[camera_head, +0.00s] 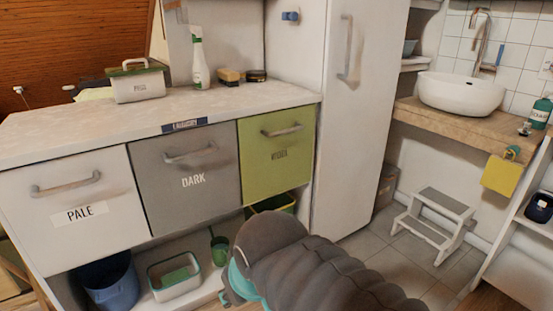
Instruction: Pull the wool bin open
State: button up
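The wool bin appears to be the olive-green front (262,180) at the right end of the laundry counter. Its small dark label is too blurred to read surely. A grey bar handle (282,131) runs across its upper part. The front looks flush with its neighbours, so the bin looks shut. My dark, ribbed arm with teal parts rises from the bottom edge, below and right of the bin. No gripper fingers show, and nothing covers the handle.
Grey DARK bin (165,200) and white PALE bin (105,230) stand left of it. A tall white cabinet (350,150) adjoins on the right. A blue bucket (110,285) and tub (175,290) sit below. A step stool (436,215) stands on tiled floor at right.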

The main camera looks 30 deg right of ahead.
aim_at(275, 147)
jog(key=k, duration=0.5)
jog(key=u, duration=0.95)
jog(key=i, duration=0.75)
jog(key=z, duration=2.15)
